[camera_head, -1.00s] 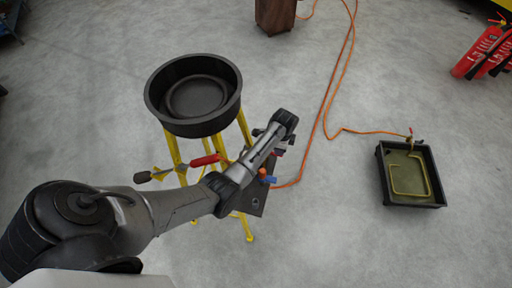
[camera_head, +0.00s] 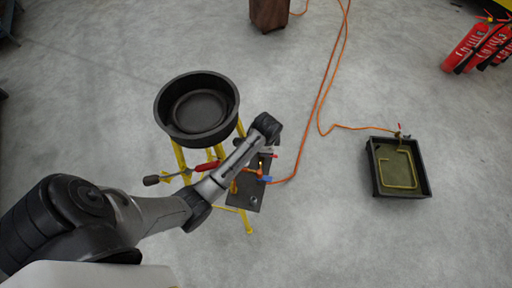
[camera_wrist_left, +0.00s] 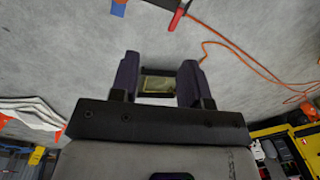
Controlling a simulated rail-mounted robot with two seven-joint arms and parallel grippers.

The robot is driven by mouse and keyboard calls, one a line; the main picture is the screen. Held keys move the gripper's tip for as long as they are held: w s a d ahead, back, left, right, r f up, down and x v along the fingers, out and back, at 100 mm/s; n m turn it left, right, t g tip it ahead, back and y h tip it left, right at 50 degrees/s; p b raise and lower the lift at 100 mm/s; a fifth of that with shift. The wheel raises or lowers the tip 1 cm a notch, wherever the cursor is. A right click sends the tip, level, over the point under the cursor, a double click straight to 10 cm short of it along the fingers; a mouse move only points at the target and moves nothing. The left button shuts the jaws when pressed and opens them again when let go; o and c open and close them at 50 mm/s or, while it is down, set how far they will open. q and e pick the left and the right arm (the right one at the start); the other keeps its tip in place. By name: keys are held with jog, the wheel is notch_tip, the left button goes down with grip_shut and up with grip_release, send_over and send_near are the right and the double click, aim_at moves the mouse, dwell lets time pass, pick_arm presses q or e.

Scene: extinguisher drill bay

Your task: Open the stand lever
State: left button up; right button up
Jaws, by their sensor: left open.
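The stand has yellow legs (camera_head: 247,221) and a round black pan (camera_head: 197,108) on top. A dark plate (camera_head: 243,196) low on its right side carries a small valve with a blue part (camera_head: 266,179) and an orange part. A small red piece (camera_head: 275,156), perhaps the lever, shows beside my wrist. My left arm crosses in front of the stand and hides part of it; its gripper is mostly hidden in the head view. In the left wrist view the left gripper (camera_wrist_left: 158,82) is open and empty. A red handle (camera_wrist_left: 178,18) lies above the fingers, apart from them.
A rod with a red grip (camera_head: 207,165) and dark end lies across the stand's legs. An orange hose (camera_head: 313,125) runs over the floor. A black tray (camera_head: 427,178) stands at right, red extinguishers (camera_head: 467,47) at top right and a brown box (camera_head: 268,14) at the top.

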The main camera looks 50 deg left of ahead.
pick_arm(q)
jog(key=s+d+r+n+p, duration=0.1)
jog(key=s+d+r+p, duration=0.1)
jog(key=s+r+p, duration=0.3)
jog(key=shift+s+d+r+n+t, duration=0.2)
jog(key=shift+s+n+t, duration=0.15)
jog(key=shift+s, duration=0.45)
